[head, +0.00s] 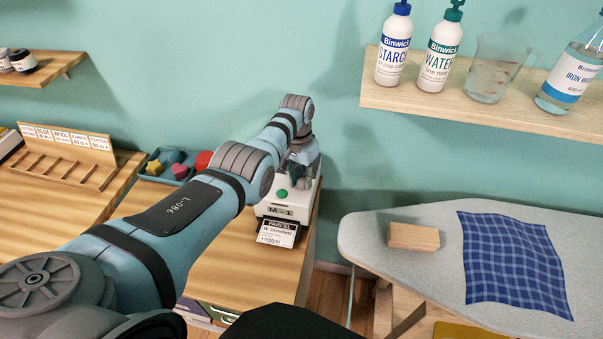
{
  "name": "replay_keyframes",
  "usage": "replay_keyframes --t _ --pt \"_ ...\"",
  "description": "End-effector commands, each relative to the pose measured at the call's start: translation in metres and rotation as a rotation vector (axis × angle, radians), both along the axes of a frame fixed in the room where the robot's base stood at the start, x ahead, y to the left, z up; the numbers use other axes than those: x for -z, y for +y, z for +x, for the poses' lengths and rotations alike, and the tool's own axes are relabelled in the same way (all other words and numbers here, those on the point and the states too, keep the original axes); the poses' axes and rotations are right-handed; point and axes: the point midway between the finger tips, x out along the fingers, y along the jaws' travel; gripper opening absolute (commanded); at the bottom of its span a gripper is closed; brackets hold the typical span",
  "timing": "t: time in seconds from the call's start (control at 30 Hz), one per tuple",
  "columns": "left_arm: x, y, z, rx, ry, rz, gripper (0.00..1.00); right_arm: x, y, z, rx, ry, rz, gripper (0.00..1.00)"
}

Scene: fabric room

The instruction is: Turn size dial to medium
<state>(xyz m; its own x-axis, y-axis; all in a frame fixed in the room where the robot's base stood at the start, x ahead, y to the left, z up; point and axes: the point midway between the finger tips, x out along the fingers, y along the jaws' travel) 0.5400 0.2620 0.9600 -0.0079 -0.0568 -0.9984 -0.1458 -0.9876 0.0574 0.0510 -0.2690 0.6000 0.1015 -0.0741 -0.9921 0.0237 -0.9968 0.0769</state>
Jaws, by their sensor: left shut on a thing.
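A small white machine (303,200) stands on the wooden counter near its right end. It has a green round button (281,194) on top and a small display (280,210) that seems to read "M" and a figure. A printed label (277,232) headed "PARCEL" sticks out of its front. My left gripper (300,172) points down over the back of the machine's top and is shut on the size dial there. The gripper hides the dial, so its pointer and marks cannot be read. My right gripper is not in view.
A teal tray (148,177) of coloured shapes sits left of the machine. An ironing board (365,236) holds a wooden block (413,236) and a blue checked cloth (510,262). A wall shelf (400,98) carries bottles and a jug.

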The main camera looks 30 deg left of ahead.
Motion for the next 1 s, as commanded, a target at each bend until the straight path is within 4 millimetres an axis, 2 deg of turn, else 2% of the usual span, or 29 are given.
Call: replay_keyframes --t 0.4,0.87,0.9,1.0 --pt "-0.0002 -0.0001 -0.0005 -0.184 0.001 0.000 0.00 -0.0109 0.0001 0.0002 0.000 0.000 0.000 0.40" --pt "0.0003 0.0001 0.0000 -0.202 -0.001 0.000 0.00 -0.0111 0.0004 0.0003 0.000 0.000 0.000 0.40" --pt "0.0003 0.0001 0.0000 -0.202 -0.001 0.000 0.27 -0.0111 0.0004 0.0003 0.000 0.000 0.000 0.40" --pt "0.0003 0.0001 0.0000 -0.202 -0.002 0.001 0.42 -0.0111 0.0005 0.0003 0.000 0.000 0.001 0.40"
